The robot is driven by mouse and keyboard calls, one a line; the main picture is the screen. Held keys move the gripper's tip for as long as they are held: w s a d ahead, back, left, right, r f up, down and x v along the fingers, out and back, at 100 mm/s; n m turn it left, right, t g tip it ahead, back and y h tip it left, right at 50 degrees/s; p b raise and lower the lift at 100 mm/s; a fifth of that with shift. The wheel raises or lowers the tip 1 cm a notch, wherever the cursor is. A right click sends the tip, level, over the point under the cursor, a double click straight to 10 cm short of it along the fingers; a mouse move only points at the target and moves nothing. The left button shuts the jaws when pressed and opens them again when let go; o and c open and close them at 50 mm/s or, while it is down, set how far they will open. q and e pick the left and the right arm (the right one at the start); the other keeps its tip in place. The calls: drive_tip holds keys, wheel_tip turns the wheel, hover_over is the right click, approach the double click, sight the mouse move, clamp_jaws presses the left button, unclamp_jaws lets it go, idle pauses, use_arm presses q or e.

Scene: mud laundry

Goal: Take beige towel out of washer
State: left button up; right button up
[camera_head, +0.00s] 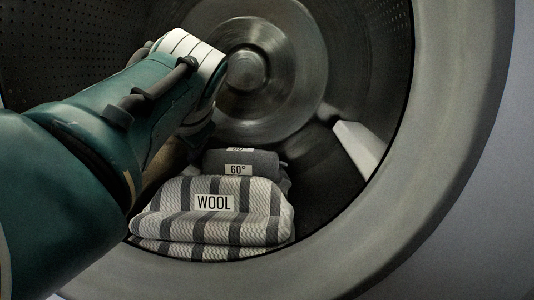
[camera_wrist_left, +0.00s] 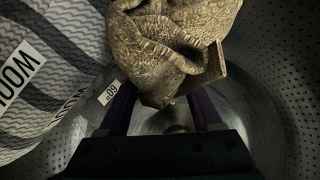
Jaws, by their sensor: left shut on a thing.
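The beige towel (camera_wrist_left: 170,45) is a crumpled, textured cloth at the top middle of the left wrist view. My left gripper (camera_wrist_left: 163,105) is shut on it inside the washer, with a dark finger on either side below the cloth. In the head view my teal left arm reaches into the washer drum (camera_head: 370,60) from the left and hides the fingertips. Only a small brownish patch, likely the towel, shows under the wrist there. My right gripper is in neither view.
A folded grey-and-white striped cloth labelled WOOL (camera_head: 255,225) lies at the drum bottom. Behind it is a dark grey rolled cloth labelled 60° (camera_head: 265,160). A pale drum paddle (camera_head: 358,148) juts in at right. The round door rim (camera_head: 440,170) surrounds the opening.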

use_arm(q)
clamp_jaws()
drive_tip(key=shift+r, duration=0.1)
